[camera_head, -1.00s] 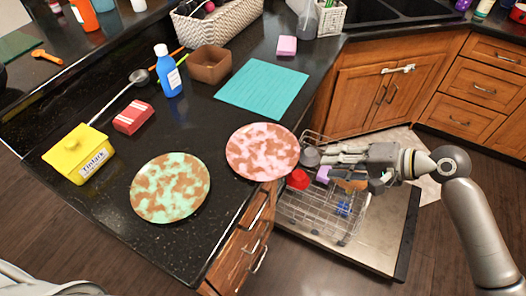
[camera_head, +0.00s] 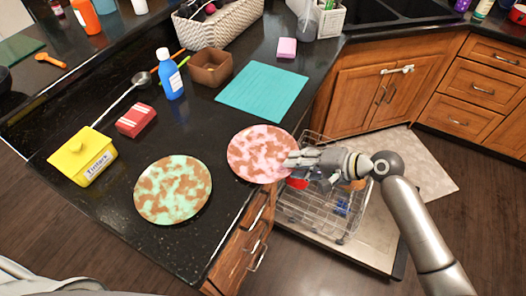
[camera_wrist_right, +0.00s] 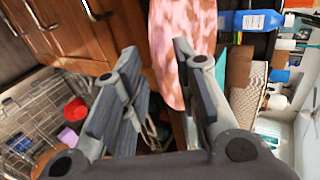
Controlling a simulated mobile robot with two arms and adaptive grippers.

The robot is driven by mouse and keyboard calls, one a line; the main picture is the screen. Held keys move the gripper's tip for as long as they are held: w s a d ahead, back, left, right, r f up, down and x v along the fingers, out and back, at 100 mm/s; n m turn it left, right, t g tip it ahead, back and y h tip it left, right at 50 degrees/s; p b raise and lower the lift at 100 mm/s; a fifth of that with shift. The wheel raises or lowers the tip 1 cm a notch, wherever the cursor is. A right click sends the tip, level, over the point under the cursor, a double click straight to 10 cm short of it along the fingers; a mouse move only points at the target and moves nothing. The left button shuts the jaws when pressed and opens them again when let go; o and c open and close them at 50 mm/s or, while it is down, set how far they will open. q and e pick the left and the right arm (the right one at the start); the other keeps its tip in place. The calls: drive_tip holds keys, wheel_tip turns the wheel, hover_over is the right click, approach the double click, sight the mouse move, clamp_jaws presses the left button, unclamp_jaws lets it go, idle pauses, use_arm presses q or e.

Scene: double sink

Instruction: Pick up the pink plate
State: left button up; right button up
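The pink plate (camera_head: 258,152), blotched with brown, lies on the dark counter with its right side at the counter's edge. My right gripper (camera_head: 293,159) is at the plate's right rim in the head view. In the right wrist view, the fingers of this gripper (camera_wrist_right: 155,52) are spread apart. The pink plate (camera_wrist_right: 182,25) shows just beyond the fingertips, nearer the right finger, which hides part of it. I cannot tell whether the fingers touch it. My left gripper is not in view.
A green and brown plate (camera_head: 172,190) lies left of the pink one. A teal mat (camera_head: 263,90), a brown bowl (camera_head: 210,68) and a blue bottle (camera_head: 170,75) are behind. Below the counter edge is an open dishwasher rack (camera_head: 318,212) with a red item (camera_head: 297,183).

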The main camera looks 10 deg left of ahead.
clamp_jaws()
drive_tip(key=shift+r, duration=0.15)
idle(0.4)
